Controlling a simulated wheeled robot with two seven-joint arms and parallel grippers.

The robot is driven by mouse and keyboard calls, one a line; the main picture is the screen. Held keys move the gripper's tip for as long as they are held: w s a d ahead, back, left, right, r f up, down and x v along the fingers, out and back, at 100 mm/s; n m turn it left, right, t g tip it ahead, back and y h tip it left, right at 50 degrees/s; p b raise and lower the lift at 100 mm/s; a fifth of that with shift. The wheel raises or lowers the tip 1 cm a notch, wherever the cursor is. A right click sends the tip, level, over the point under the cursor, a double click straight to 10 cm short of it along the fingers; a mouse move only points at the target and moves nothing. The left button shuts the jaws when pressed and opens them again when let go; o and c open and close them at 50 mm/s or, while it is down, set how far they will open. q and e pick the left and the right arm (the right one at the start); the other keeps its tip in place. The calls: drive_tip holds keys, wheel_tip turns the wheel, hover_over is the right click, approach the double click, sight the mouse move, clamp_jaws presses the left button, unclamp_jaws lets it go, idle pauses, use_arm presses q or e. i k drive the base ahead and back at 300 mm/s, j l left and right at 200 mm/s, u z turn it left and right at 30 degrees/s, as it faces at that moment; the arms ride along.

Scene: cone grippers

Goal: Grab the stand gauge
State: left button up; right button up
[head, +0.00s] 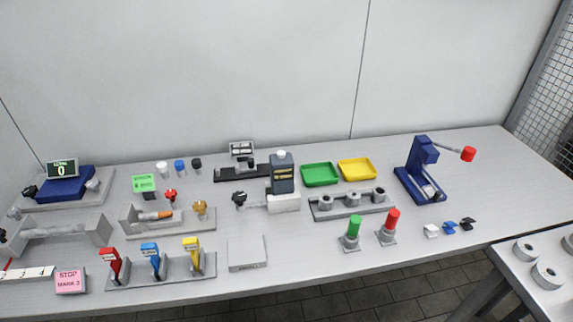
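No part is clearly marked as the stand gauge, and I cannot tell for sure which one it is. A dark stand (228,175) at the middle back carries a small grey-framed dial or display (242,148). Right beside it, an upright dark blue-grey box (282,176) with a light knob on top stands by a white block (284,203). At the far left, a dark display reading 0 (62,169) stands behind a blue body on a grey base (42,203). Neither of my grippers shows in the head view.
A blue lever press (424,168) with a red knob stands at the right. Green (320,174) and yellow (357,169) trays lie at the back. Red, blue and yellow handled tools stand in a front rack (175,277). The table (330,277) is bare along its front middle.

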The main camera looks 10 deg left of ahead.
sight(282, 171)
drive_tip(key=i+l, duration=0.1)
drive_tip(key=l, duration=0.65)
drive_tip(key=l+u, duration=0.1)
drive_tip(key=l, duration=0.7)
drive_tip(key=i, duration=0.05)
